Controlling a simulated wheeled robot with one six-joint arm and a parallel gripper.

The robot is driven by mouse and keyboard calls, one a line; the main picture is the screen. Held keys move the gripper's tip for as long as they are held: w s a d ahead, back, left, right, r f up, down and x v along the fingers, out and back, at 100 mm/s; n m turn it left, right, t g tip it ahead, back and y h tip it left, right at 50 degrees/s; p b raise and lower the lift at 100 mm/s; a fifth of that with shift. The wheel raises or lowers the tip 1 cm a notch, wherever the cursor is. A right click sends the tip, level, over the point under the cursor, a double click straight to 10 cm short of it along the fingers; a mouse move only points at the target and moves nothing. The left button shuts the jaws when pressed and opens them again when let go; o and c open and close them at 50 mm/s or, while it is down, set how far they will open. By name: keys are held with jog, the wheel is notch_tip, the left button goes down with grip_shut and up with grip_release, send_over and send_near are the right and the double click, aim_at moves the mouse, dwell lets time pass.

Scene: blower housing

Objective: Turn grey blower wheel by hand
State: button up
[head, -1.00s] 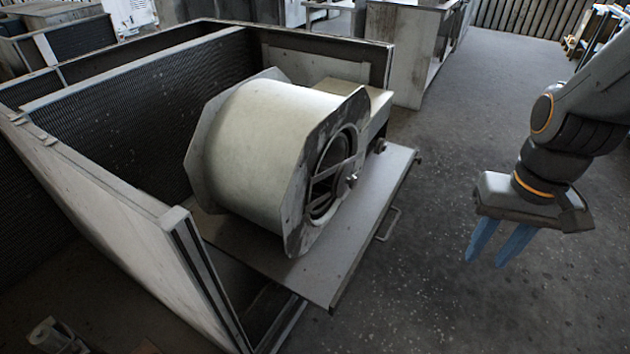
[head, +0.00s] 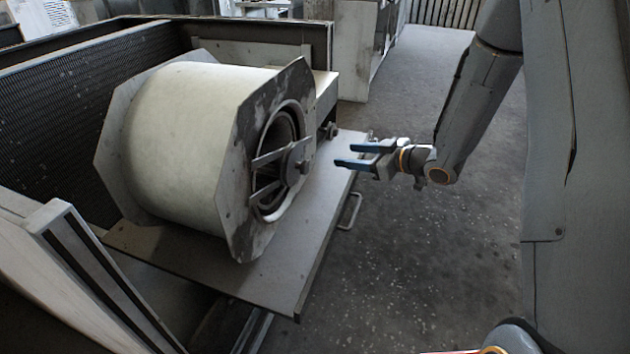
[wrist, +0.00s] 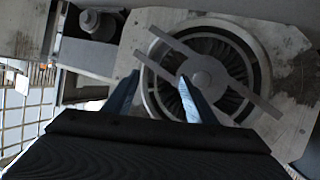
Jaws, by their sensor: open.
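The blower housing (head: 190,135) is a pale drum with octagonal end plates, resting on a pulled-out metal tray (head: 300,262). The round opening in its right end plate faces my arm. Inside it, the grey blower wheel (wrist: 226,52) shows curved vanes behind a crossbar bracket (wrist: 238,92) with a central hub (wrist: 203,77). My gripper (head: 342,155) has two blue fingers, open and empty, pointing left toward the opening. It is apart from the housing, a little right of it.
The metal cabinet frame (head: 70,215) stands around the housing on the left and back. A tray handle (head: 350,212) sticks out at the tray's right edge. A grey cabinet (head: 357,50) stands behind. The floor to the right is clear.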

aim_at(307, 168)
jog(key=s+a+f+n+g+y+b, duration=0.3)
jog(key=s+y, duration=0.2)
jog(key=y, duration=0.2)
jog(key=x, duration=0.7)
jog(key=shift+w+a+f, duration=0.1)
jog(key=shift+w+a, duration=0.05)
jog(key=shift+a, duration=0.2)
grip_shut()
